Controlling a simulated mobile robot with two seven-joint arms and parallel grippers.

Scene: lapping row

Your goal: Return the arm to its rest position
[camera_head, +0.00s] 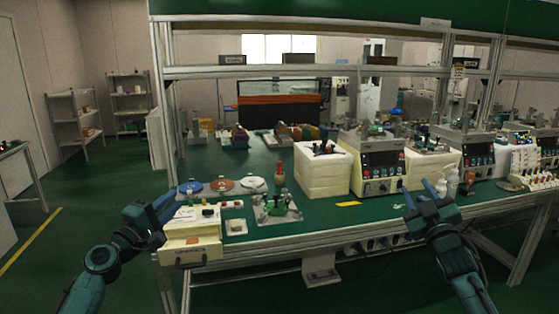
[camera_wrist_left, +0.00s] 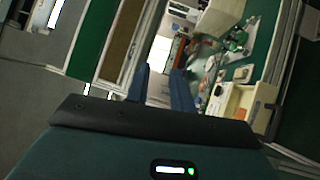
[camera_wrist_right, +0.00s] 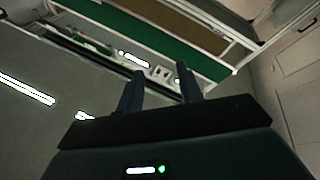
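My left gripper (camera_head: 170,203) is raised at the left front corner of the green-topped workbench (camera_head: 320,222), beside the cream drawer box (camera_head: 193,240). Its two fingers stand apart with nothing between them in the left wrist view (camera_wrist_left: 160,72). My right gripper (camera_head: 418,190) is raised before the bench's front edge, in front of the cream machine in the picture. Its fingers also stand apart and empty in the right wrist view (camera_wrist_right: 160,70), pointing up towards the overhead frame. I cannot tell whether the left gripper touches the box.
On the bench are coloured discs (camera_head: 222,184), a metal tray with green parts (camera_head: 276,208), a stacked white block (camera_head: 322,172), a cream control machine (camera_head: 378,165) and white bottles (camera_head: 452,182). A metal frame post (camera_head: 163,110) rises at the bench's left. Open floor lies left.

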